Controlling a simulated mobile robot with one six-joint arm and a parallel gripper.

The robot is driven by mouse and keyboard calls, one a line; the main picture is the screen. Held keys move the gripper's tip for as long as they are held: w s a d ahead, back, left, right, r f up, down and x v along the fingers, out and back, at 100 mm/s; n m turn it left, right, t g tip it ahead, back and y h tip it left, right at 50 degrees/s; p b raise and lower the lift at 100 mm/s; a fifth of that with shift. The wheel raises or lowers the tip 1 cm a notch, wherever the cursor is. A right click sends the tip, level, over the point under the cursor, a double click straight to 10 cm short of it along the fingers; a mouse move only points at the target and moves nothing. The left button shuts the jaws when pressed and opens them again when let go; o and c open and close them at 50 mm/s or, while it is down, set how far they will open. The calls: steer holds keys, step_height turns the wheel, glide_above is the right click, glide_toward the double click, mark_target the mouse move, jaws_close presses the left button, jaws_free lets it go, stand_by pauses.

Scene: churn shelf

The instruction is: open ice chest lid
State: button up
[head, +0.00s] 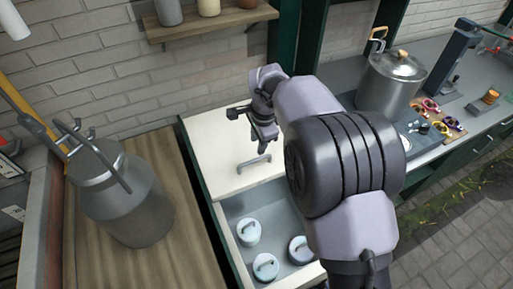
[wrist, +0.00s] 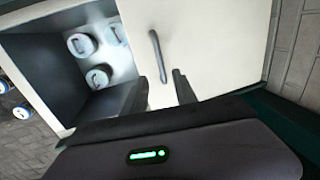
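The ice chest's pale lid (head: 215,150) covers the back part of the chest, and the front part is uncovered. Its grey bar handle (head: 253,164) is near the lid's front edge. In the open part (head: 268,205), several white-lidded tubs (head: 249,232) sit in a grey well. My gripper (head: 264,138) is above the lid, just behind the handle. In the wrist view my gripper (wrist: 160,78) is open and empty, and the handle (wrist: 157,55) lies ahead, its near end between the fingertips in the picture. I cannot tell whether they touch.
A metal milk churn (head: 125,200) stands on a wooden top left of the chest. A lidded steel pot (head: 390,80) and small coloured items stand on the counter at right. A wooden wall shelf (head: 210,22) holds jars behind. Small tubs (wrist: 21,112) are on the paving in the wrist view.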

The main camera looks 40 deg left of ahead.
step_height(320, 180, up, 7)
steer(key=d+p, duration=0.1)
steer(key=shift+s+d, duration=0.15)
steer(key=shift+s, duration=0.15)
steer(key=shift+f, duration=0.1)
